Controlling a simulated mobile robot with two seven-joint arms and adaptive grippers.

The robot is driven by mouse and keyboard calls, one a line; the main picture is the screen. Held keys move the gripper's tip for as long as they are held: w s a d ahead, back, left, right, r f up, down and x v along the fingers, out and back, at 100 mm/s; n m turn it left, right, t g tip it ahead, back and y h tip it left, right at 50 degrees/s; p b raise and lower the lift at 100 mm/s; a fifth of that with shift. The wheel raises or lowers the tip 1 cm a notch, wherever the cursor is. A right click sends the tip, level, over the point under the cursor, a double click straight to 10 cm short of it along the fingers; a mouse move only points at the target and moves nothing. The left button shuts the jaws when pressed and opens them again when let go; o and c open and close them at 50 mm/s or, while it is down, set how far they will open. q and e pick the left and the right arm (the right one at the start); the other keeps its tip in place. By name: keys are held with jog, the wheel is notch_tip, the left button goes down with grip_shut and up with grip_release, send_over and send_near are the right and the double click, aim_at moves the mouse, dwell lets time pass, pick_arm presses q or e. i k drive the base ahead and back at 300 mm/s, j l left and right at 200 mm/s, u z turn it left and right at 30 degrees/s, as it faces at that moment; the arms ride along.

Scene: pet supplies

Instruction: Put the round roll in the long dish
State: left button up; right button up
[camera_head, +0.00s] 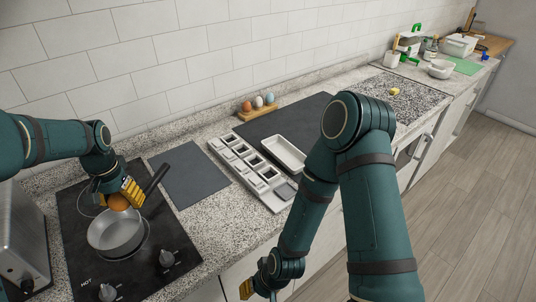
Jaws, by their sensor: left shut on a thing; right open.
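The round roll (118,203) looks orange-brown and rounded. My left gripper (120,197) has yellow fingers and is shut on it, above the far edge of a grey pan; the fingers hide part of the roll. The long dish (284,152) is a white, oblong, shallow dish on a dark mat in the middle of the counter. It looks empty. My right gripper (256,289) hangs low at the bottom of the view, in front of the counter, away from the dish. It is open, and is partly cut off.
The pan (117,236) sits on a black hob, its dark handle pointing up and right. A white compartment tray (218,147) lies left of the dish. A wooden egg holder (247,115) with three eggs stands behind. A grey mat (190,174) between hob and tray is clear.

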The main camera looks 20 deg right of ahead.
aim_at(286, 156)
jog(key=i+l+z, duration=0.15)
jog(key=l, duration=0.25)
jog(key=i+l+z, duration=0.15)
jog(key=l, duration=0.25)
jog(key=i+l+z, duration=0.1)
jog(key=l, duration=0.3)
jog(key=i+l+z, duration=0.15)
jog(key=l, duration=0.25)
